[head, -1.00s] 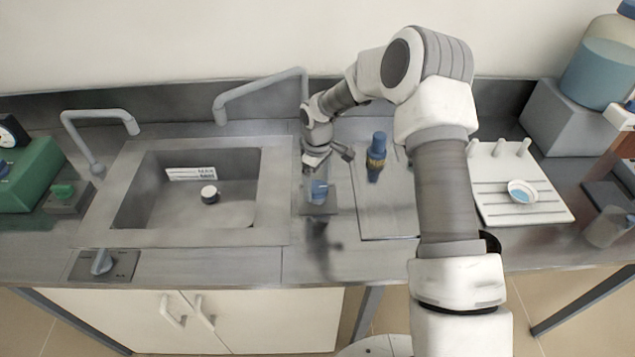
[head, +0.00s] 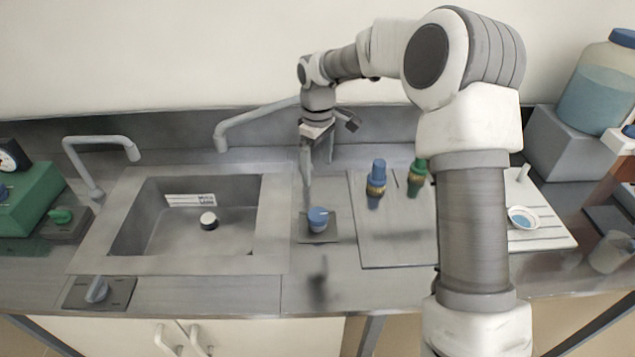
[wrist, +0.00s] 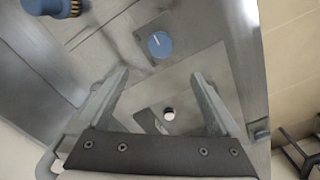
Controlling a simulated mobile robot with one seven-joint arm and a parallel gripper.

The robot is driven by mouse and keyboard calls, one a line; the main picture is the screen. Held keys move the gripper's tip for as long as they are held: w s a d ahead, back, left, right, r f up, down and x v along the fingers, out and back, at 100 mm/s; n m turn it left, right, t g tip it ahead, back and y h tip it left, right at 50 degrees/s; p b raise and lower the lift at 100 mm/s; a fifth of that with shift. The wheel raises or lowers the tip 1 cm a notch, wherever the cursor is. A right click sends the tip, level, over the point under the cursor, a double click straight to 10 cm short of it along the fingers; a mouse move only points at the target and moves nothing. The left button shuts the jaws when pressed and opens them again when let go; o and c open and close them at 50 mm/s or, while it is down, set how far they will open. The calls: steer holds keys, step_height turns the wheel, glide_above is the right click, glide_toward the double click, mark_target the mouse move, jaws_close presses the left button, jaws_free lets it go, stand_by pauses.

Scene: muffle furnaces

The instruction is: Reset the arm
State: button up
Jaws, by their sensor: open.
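My gripper (head: 318,170) hangs above the counter beside the right edge of the sink, fingers pointing down. It is open and empty. In the wrist view the two fingers of my gripper (wrist: 159,75) stand wide apart with nothing between them. A small blue-topped piece (head: 318,217) sits on a square grey plate (head: 332,236) below the gripper, clearly apart from it. The blue piece (wrist: 159,44) also shows in the wrist view, beyond the fingertips. My arm reaches in from the right and hides part of the counter.
The sink (head: 140,240) with a tap (head: 255,118) lies to the left. A blue-capped bottle (head: 376,178) and a green-capped bottle (head: 417,172) stand on a grey panel (head: 385,250) to the right. A white rack (head: 555,232) holds a small dish (head: 523,217). Free space is above the counter.

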steer(key=shift+r, duration=0.9)
steer(key=s+d+r+m+t+h, duration=0.1)
steer(key=s+d+r+m+t, duration=0.35)
steer(key=s+r, duration=1)
steer(key=s+d+m, duration=0.3)
steer(key=s, duration=0.5)
steer(key=s+d+m+t+y, duration=0.1)
steer(key=s+d+m, duration=0.2)
steer(key=s, duration=0.6)
steer(key=shift+d+f, duration=0.3)
steer(key=shift+d, duration=0.35)
